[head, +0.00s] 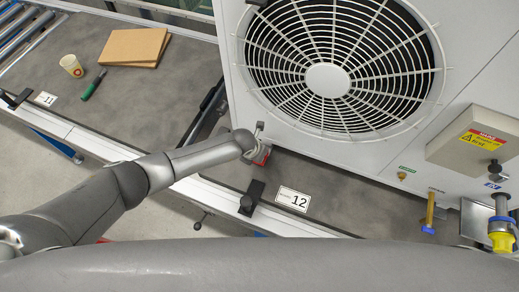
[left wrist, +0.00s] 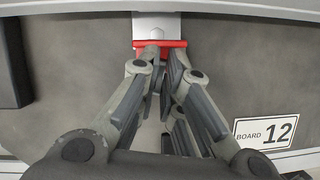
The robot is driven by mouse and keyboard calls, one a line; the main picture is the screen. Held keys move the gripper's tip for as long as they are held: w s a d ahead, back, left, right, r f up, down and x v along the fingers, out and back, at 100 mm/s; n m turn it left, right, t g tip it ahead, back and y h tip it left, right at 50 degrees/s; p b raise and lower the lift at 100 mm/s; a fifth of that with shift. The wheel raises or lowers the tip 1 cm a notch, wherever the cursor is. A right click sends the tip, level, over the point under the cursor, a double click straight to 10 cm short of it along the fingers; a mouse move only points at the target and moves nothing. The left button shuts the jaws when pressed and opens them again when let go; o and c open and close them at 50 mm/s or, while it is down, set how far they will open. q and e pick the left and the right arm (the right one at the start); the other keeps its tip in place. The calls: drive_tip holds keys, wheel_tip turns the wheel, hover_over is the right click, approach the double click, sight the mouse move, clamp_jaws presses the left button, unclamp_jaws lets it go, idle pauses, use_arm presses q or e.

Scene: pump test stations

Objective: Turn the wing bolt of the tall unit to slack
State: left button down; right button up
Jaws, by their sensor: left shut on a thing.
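The tall unit (head: 470,50) is a big white housing with a round fan grille, standing on the bench. A red part (head: 262,156) sits at its lower front edge, mostly hidden by my left gripper (head: 254,147). In the left wrist view, the red part (left wrist: 160,43) is a bar across a pale metal bracket (left wrist: 157,22) at the unit's foot. My left gripper (left wrist: 165,62) is shut there, its fingertips against the red part. The fingers hide most of what they hold, so the wing bolt's angle cannot be told. My right gripper is not in view.
A board 12 label (head: 293,199) and black clamp (head: 252,198) are on the bench edge. A warning box (head: 478,140), brass lever (head: 429,213) and yellow-capped fitting (head: 501,235) are at right.

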use_arm(q)
drive_tip(key=shift+d+r+n+t, duration=0.1)
drive_tip(key=shift+n+t, duration=0.2)
drive_tip(key=shift+n, duration=0.7)
drive_tip(key=shift+n+y, duration=0.6)
drive_tip(key=shift+n, duration=0.3)
drive_tip(key=n+y+b, duration=0.1)
drive_tip(key=n+b, duration=0.1)
drive_tip(key=n, duration=0.1)
drive_tip(key=shift+w+n+b, duration=0.15)
drive_tip(key=shift+n+b, duration=0.15)
drive_tip(key=shift+b, duration=0.1)
drive_tip(key=n+y+b, duration=0.1)
drive_tip(key=n+b, duration=0.1)
drive_tip(key=n, duration=0.1)
drive_tip(key=n+y+b, duration=0.1)
drive_tip(key=n+b, duration=0.2)
drive_tip(key=shift+f+y, duration=0.2)
drive_tip(key=shift+y, duration=0.2)
drive_tip(key=n+b, duration=0.1)
drive_tip(key=n, duration=0.1)
drive_tip(key=n+g+y+b, duration=0.1)
drive_tip(key=n+b, duration=0.1)
drive_tip(key=shift+r+n+g+b, duration=0.1)
drive_tip(key=shift+n+g+b, duration=0.2)
drive_tip(key=shift+n, duration=0.1)
drive_tip(key=shift+r+n+b, duration=0.1)
drive_tip(key=shift+n+b, duration=0.2)
drive_tip(key=shift+n, duration=0.1)
